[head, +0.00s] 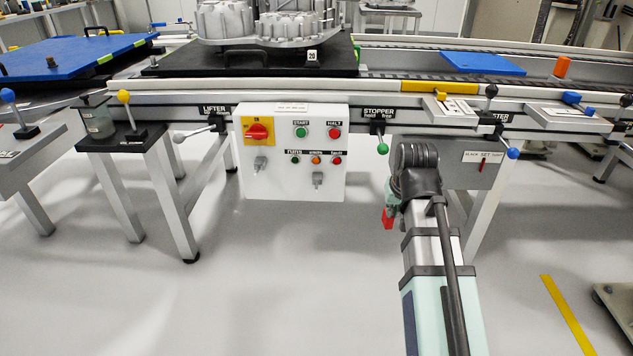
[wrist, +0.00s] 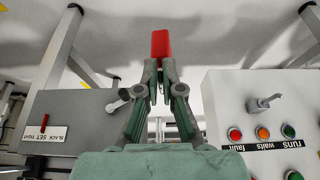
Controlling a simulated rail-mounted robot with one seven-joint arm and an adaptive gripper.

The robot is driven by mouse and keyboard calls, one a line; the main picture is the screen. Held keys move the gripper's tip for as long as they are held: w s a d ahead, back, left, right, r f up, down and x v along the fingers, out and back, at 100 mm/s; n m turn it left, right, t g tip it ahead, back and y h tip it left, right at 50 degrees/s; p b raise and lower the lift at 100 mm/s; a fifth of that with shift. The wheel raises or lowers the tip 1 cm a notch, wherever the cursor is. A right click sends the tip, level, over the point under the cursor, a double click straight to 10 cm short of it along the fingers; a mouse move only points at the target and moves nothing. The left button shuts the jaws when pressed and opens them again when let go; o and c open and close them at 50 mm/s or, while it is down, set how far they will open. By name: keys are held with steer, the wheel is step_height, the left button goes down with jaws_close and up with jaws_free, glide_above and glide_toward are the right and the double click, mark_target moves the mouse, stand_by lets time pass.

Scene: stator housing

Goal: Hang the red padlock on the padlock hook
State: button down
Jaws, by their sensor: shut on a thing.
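My gripper (wrist: 160,68) is shut on the red padlock (wrist: 160,43), which sticks out past the fingertips in the wrist view. In the head view, the padlock (head: 388,218) is a small red patch beside my arm, below the table edge and right of the white control box; my arm hides most of the gripper. The padlock's shackle cannot be made out. Two small silver fittings stick out of the control box, one (head: 260,164) under the red rotary switch and one (head: 318,179) under the lamps. I cannot tell which is the padlock hook. The padlock is apart from both.
The white control box (head: 293,185) hangs under the conveyor edge. A green-knobbed stopper lever (head: 382,146) stands between it and my arm. A grey panel (head: 440,174) with a small red lever (head: 481,165) is at right. The space below the box is clear.

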steer(key=w+a+n+g+y+p, duration=0.1)
steer(key=a+n+g+y+p, duration=0.2)
steer(key=a+n+p, duration=1.3)
steer(key=shift+w+a+r+n+g+y+p, duration=0.3)
steer(key=shift+a+y+p, duration=0.45)
steer(key=shift+p, duration=4.7)
steer(key=shift+d, duration=0.2)
steer(key=shift+w, duration=0.1)
